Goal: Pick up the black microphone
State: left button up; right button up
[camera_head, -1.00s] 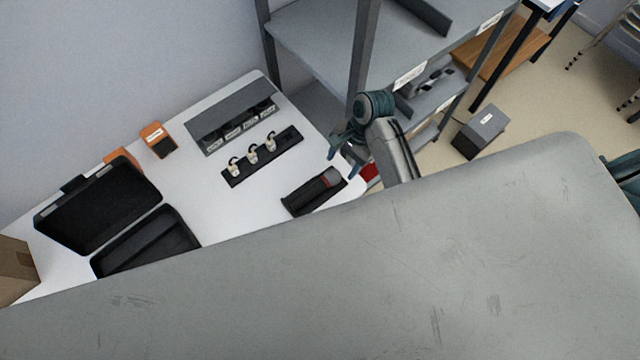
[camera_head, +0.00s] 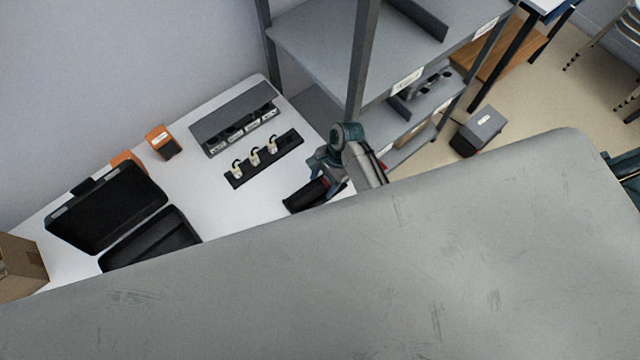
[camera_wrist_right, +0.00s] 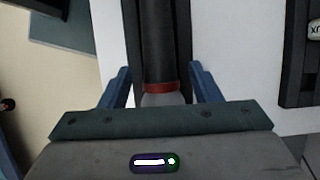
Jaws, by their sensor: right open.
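The black microphone (camera_head: 311,190) lies in a dark holder (camera_head: 290,205) near the right end of the white table. The right wrist view shows its black handle (camera_wrist_right: 158,40), a red band and a pale grey head close to the gripper's palm. My right gripper (camera_head: 322,168) is over the head end of the microphone and partly hides it in the head view. In the right wrist view its blue fingers (camera_wrist_right: 160,66) are open, one on each side of the microphone, with gaps visible. My left gripper is not in view.
A black strip with several pale plugs (camera_head: 263,158) and a grey socket box (camera_head: 235,118) lie behind the holder. An open black case (camera_head: 108,205), orange boxes (camera_head: 162,142) and a cardboard box (camera_head: 22,268) are at left. Grey shelving (camera_head: 362,60) stands close to the right arm.

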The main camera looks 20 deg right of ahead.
jog(key=shift+a+f, duration=0.15)
jog(key=shift+f, duration=0.2)
jog(key=shift+c, duration=0.5)
jog(key=c, duration=1)
